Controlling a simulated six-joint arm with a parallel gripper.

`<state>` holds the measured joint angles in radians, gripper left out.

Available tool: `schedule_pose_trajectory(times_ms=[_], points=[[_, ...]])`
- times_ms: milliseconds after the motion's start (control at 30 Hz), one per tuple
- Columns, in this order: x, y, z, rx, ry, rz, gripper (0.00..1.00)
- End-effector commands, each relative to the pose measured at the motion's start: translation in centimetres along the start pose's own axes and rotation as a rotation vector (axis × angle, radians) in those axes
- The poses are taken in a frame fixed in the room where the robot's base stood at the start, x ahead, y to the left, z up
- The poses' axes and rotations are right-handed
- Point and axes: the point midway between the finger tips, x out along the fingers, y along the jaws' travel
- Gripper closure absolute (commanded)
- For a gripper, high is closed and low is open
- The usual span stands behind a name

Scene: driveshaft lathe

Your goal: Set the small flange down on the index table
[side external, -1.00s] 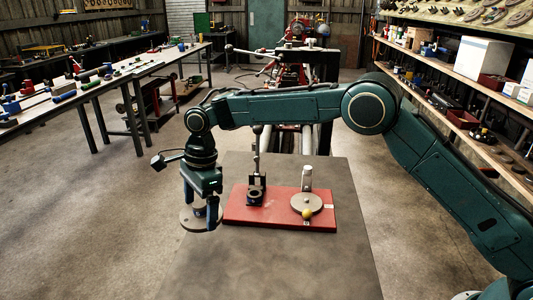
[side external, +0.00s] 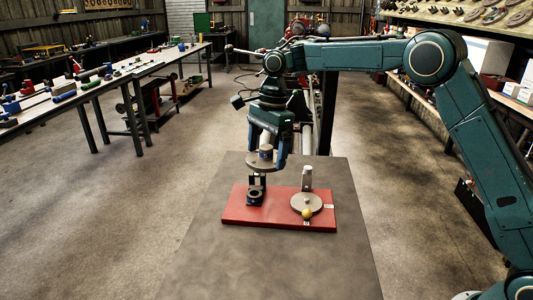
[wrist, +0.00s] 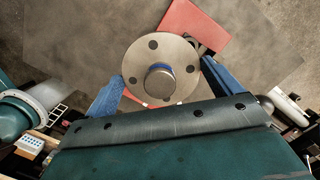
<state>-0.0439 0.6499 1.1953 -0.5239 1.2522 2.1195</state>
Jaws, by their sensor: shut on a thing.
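The small flange is a grey steel disc with bolt holes and a central hub. It hangs in my gripper (side external: 267,150), its disc (side external: 259,162) level above the left part of the red plate. The flange hides much of the wrist view below.
The red plate (side external: 270,218) lies on a grey bench top (side external: 245,262). A dark bracket with a ring (side external: 256,194) stands on its left, just below the flange. A pale upright post (side external: 307,178) stands behind the index table. The front bench top is clear.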

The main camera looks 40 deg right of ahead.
Motion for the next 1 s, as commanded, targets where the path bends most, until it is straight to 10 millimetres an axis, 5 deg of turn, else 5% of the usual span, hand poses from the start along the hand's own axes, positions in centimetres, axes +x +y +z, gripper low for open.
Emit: schedule_pose_trajectory(times_ms=[200,400,1000], points=[[-4.1,2.2,-6.1,0.003,0.003,-0.006,0.49],[-6.2,3.9,-9.2,-0.001,0.007,-0.007,0.49],[-5.5,4.5,-10.2,-0.003,0.005,-0.003,0.49]])
